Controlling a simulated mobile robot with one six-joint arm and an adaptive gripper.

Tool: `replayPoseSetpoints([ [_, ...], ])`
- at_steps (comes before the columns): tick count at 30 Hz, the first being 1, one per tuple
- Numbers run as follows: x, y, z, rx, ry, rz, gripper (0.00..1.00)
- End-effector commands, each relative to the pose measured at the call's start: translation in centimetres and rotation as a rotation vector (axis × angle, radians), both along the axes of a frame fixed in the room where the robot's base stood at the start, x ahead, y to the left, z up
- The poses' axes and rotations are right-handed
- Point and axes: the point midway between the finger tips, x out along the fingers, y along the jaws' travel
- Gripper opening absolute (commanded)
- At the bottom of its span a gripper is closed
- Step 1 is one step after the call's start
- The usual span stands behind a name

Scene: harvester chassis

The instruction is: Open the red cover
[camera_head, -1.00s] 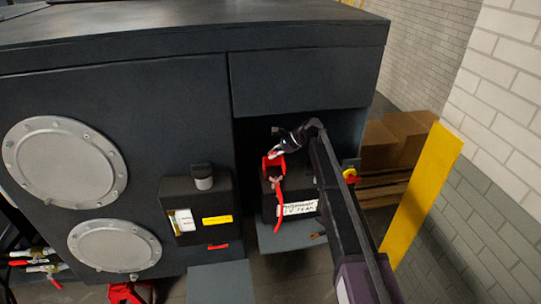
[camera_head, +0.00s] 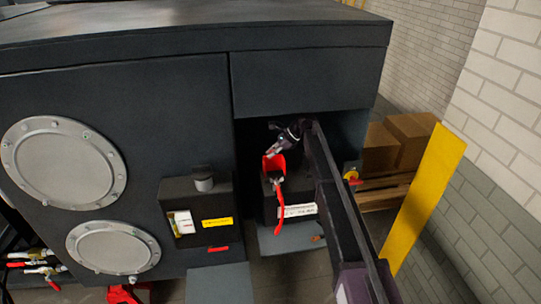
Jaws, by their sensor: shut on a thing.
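The red cover (camera_head: 274,163) sits on top of a dark battery-like box (camera_head: 270,207) in the open recess of the chassis. It looks tilted up. My gripper (camera_head: 266,153) is at the cover's upper edge, with its silver fingers shut on it. The exact contact is too small to see clearly. A red strap or cable (camera_head: 279,205) hangs down the front of the box below the cover. My dark arm comes in from the lower right and hides the right part of the recess.
A black box with a yellow label (camera_head: 217,222) is mounted left of the recess. A red-and-yellow knob (camera_head: 351,175) is right of my arm. A yellow post (camera_head: 424,200) and cardboard boxes (camera_head: 398,140) stand further right. Dark chassis panels frame the recess above and left.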

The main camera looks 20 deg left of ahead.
Motion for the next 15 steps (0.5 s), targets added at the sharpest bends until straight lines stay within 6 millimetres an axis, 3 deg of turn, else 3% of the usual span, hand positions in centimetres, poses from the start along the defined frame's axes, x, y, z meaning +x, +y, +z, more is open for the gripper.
replayPoseSetpoints([
  [1, 0.67, 0.03, -0.18, 0.000, -0.008, -0.007, 0.00],
  [15, 0.78, 0.64, -0.24, 0.000, -0.011, -0.005, 0.00],
])
